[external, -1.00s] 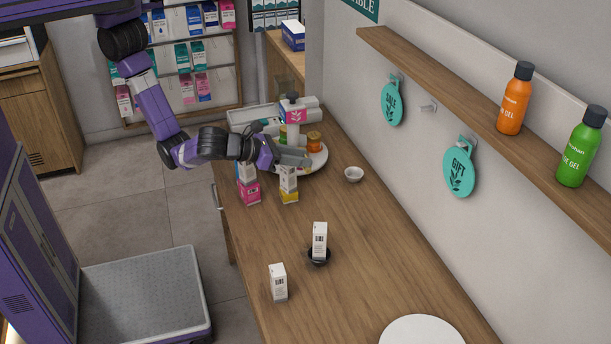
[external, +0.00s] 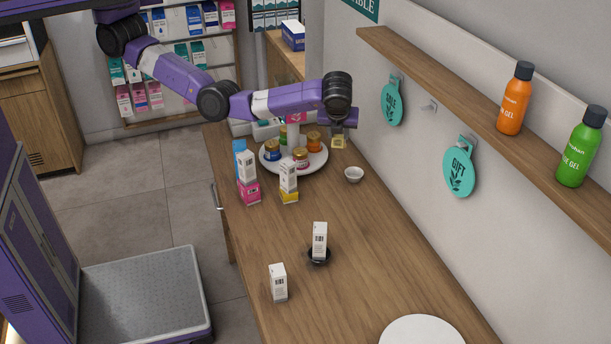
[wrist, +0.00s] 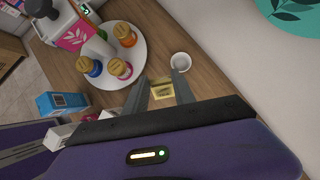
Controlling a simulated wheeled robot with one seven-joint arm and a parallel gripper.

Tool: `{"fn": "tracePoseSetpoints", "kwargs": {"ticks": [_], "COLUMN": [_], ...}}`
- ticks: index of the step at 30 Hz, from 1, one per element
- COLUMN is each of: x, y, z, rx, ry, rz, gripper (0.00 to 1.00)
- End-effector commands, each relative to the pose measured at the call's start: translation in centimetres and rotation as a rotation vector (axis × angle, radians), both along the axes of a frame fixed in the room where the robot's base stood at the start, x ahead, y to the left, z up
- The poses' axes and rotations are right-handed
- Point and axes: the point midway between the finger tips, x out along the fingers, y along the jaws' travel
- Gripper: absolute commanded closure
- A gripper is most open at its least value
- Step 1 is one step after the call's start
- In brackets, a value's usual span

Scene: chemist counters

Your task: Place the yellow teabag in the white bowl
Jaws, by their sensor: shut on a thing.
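The yellow teabag (external: 338,142) hangs from my gripper (external: 338,133) in the external view, above the counter behind the white bowl. In the wrist view the teabag (wrist: 162,90) sits between the fingertips of my gripper (wrist: 162,93), which is shut on it. The small white bowl (external: 354,174) stands on the wooden counter near the wall. In the wrist view the white bowl (wrist: 181,61) shows just beyond the right fingertip. The teabag is apart from the bowl.
A black dish (external: 318,258) with a box is nearer. Teal signs (external: 459,171) hang on the right wall.

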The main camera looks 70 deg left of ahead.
Motion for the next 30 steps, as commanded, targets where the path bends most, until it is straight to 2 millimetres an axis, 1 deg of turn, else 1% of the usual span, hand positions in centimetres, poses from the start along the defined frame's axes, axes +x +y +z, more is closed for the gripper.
{"fn": "tracePoseSetpoints", "kwargs": {"ticks": [1,6,17,24,30], "x": [0.6,1.6,3.2,4.2,4.8], "y": [0.4,1.4,2.9,3.9,4.5], "z": [0.1,-0.5,-1.4,-2.4,-3.1], "rx": [-0.028,-0.113,-0.274,-0.403,-0.500], "ry": [0.017,0.046,0.058,0.030,-0.009], "rz": [0.061,0.244,0.558,0.798,0.969], "gripper": [1.00,1.00,1.00,1.00,1.00]}}
